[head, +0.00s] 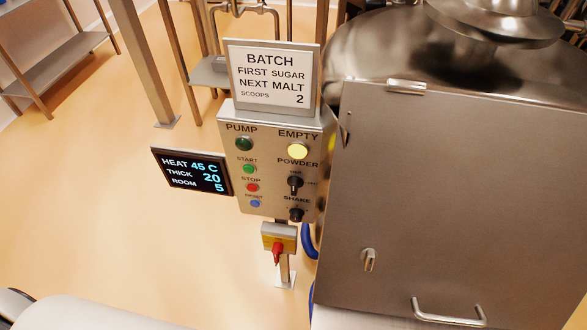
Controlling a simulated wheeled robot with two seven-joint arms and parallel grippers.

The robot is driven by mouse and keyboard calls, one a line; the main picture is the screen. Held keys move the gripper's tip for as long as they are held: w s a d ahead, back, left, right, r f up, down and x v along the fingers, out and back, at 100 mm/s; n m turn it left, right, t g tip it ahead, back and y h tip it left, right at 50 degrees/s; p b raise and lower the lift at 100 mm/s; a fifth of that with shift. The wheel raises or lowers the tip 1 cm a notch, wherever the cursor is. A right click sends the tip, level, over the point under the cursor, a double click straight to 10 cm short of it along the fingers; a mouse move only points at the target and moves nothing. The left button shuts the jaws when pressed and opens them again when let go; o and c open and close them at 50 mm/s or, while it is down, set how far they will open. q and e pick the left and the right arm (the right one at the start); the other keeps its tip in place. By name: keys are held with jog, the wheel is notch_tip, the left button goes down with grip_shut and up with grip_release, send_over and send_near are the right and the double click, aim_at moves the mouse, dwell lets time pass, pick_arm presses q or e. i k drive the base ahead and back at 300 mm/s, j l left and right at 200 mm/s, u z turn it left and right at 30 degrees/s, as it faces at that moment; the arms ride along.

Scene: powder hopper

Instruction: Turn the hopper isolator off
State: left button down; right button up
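The hopper isolator (277,250) is a small box with a yellow face and a red handle, mounted on a post below the control panel. Its red handle hangs roughly downward, slightly tilted. I cannot read any on or off marking on it. The control panel (270,205) above has a dark green PUMP lamp (244,144), a lit yellow EMPTY lamp (297,150), green, red and blue buttons, and black POWDER (295,185) and SHAKE (297,214) knobs. Neither of my grippers is in view.
A large steel cabinet (450,200) with handles fills the right side. A sign (270,77) reads BATCH, FIRST SUGAR, NEXT MALT, SCOOPS 2. A dark display (192,171) juts left of the panel. A blue hose (309,241) runs beside the isolator.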

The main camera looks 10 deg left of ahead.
aim_at(277, 248)
jog(key=k+l+z, duration=0.35)
jog(key=k+l, duration=0.45)
